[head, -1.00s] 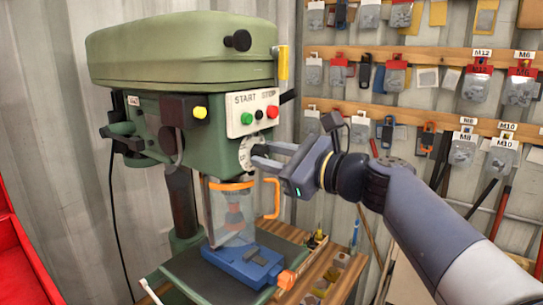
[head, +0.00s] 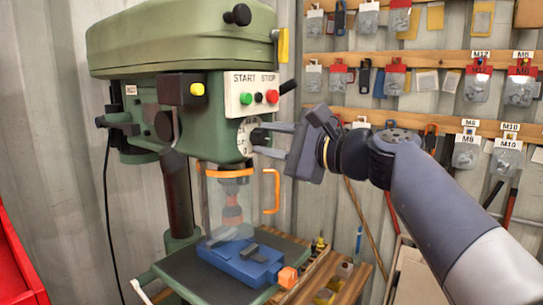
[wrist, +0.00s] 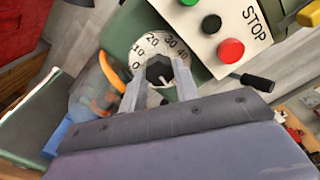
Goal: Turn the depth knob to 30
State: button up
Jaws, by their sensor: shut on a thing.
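The depth knob (wrist: 160,70) is a small dark knob in the middle of a white dial (wrist: 152,40) marked 0, 10, 20, 30 and 40. I cannot make out a pointer on the knob clearly enough to read its setting. My gripper (wrist: 158,82) is shut on the knob, with one finger on each side. In the head view the knob (head: 257,136) and dial (head: 243,133) sit on the front of the green drill press (head: 190,60), below the START/STOP panel. My gripper (head: 262,139) reaches them from the right.
Green START (head: 246,98) and red STOP (head: 272,96) buttons sit just above the dial. A black lever (head: 288,87) sticks out at right. A clear guard with an orange handle (head: 271,192) hangs below, over a blue vise (head: 240,262).

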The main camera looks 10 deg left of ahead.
jog(key=n+b, duration=0.2)
jog(key=n, duration=0.1)
jog(key=n+b, duration=0.2)
jog(key=shift+f+n, duration=0.2)
jog(key=shift+n, duration=0.2)
jog(key=n+b, duration=0.4)
jog(key=n, duration=0.2)
jog(key=n+b, duration=0.3)
jog(key=n, duration=0.3)
jog(key=shift+n, duration=0.3)
jog(key=n+b, duration=0.2)
jog(key=n, duration=0.3)
jog(key=shift+r+n, duration=0.15)
jog(key=shift+n, duration=0.55)
jog(key=o, duration=1)
jog(key=shift+r, duration=0.1)
jog(key=shift+c, duration=0.2)
jog(key=shift+s, duration=0.1)
